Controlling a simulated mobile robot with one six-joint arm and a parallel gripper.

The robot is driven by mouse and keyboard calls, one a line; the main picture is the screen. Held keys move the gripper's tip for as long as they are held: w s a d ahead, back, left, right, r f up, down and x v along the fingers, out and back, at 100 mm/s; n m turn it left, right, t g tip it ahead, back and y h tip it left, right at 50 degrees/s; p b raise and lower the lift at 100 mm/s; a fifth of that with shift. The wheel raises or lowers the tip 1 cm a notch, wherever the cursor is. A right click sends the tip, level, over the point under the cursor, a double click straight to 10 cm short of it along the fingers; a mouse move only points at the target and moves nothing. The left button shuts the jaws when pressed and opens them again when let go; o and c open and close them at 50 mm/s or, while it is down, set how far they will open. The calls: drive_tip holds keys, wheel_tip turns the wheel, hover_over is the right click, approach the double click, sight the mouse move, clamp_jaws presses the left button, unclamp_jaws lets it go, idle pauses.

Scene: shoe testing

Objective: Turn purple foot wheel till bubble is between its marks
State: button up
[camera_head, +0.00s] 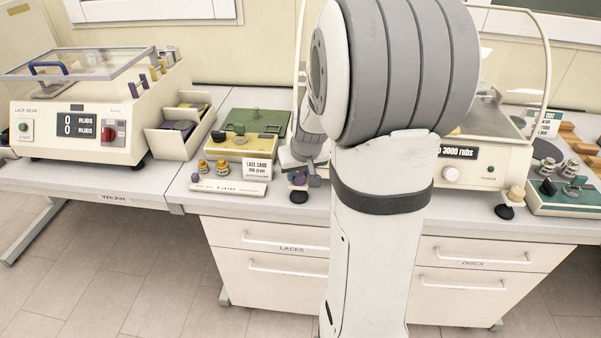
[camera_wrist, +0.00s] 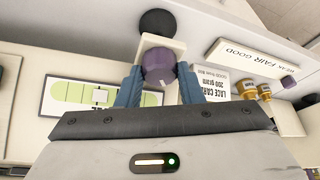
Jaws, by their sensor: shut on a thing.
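The purple foot wheel (camera_wrist: 158,66) is between the two blue-grey fingers of my gripper (camera_wrist: 158,84) in the wrist view, on a pale bracket above a round black foot (camera_wrist: 157,22). My gripper is shut on it. In the head view the purple foot wheel (camera_head: 298,178) shows small at the machine's front left corner, with my gripper (camera_head: 305,174) at it, partly hidden by my arm. The level vial (camera_wrist: 75,92), light green with dark lines, lies left of the fingers in the wrist view. A pale square patch shows near its middle; I cannot tell whether it is the bubble.
The rubbing machine (camera_head: 486,163) stands largely behind my arm. Left of the wheel are a lace card (camera_head: 258,169), brass weights (camera_head: 222,168) and a WEAK/FAIR/GOOD strip (camera_head: 228,188) with a purple knob. The lace wear machine (camera_head: 80,125) stands further left. Drawers (camera_head: 270,238) are below the worktop.

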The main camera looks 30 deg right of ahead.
drive_tip(key=shift+s+f+n+y+b, duration=0.2)
drive_tip(key=shift+f+n+y+b, duration=0.2)
drive_tip(key=shift+n+b, duration=0.6)
drive_tip(key=shift+b, duration=0.65)
drive_tip(key=shift+r+n, duration=0.2)
drive_tip(key=shift+n, duration=0.2)
drive_tip(key=o, duration=1)
drive_tip(key=shift+r, duration=0.15)
drive_tip(key=shift+c, duration=0.2)
drive_tip(key=shift+r, duration=0.15)
